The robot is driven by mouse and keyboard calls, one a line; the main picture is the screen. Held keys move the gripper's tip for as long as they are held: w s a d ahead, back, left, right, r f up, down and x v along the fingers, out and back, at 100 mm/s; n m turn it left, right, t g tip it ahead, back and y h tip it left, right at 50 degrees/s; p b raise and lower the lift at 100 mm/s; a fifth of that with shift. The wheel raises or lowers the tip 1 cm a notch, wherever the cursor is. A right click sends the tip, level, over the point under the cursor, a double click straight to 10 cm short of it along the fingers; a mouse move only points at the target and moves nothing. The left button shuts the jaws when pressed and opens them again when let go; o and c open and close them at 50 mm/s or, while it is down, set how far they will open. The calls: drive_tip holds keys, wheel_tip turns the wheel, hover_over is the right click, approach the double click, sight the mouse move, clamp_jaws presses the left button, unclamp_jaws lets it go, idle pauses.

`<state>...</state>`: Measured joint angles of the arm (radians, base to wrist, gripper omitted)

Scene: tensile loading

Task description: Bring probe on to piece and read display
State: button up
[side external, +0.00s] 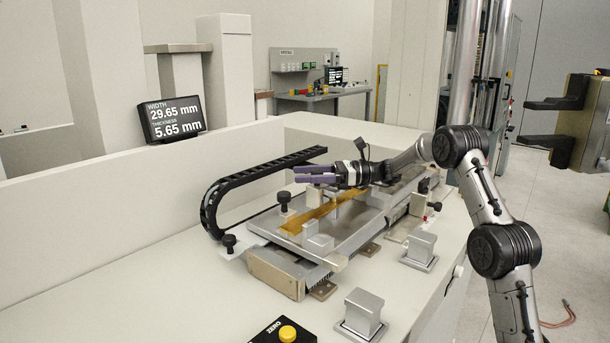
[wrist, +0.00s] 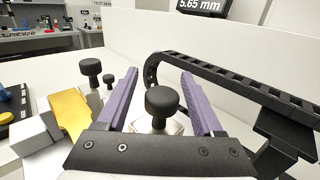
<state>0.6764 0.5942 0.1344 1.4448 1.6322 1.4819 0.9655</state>
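The piece is a golden strip (side external: 325,212) lying in the grey fixture (side external: 345,240); its end also shows at left in the wrist view (wrist: 70,112). The display (side external: 172,117) reads width 29.65 mm and thickness 5.65 mm. My gripper (side external: 314,174) is level above the fixture, its purple fingers pointing left. In the wrist view the fingers (wrist: 160,85) are apart, with a black knob (wrist: 162,102) visible between them in the picture; contact cannot be told. In the side view a black knob (side external: 284,198) stands near the fingers. I cannot tell which part is the probe.
A black cable chain (side external: 255,170) curves behind the fixture. Two grey blocks (side external: 419,247) (side external: 362,310) and a ZERO box with a yellow button (side external: 287,333) are in front. The white bench has clear room at the left.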

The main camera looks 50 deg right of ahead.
drive_tip(key=v, duration=1.3)
drive_tip(key=shift+s+d, duration=0.25)
drive_tip(key=shift+s, duration=0.05)
idle(0.7)
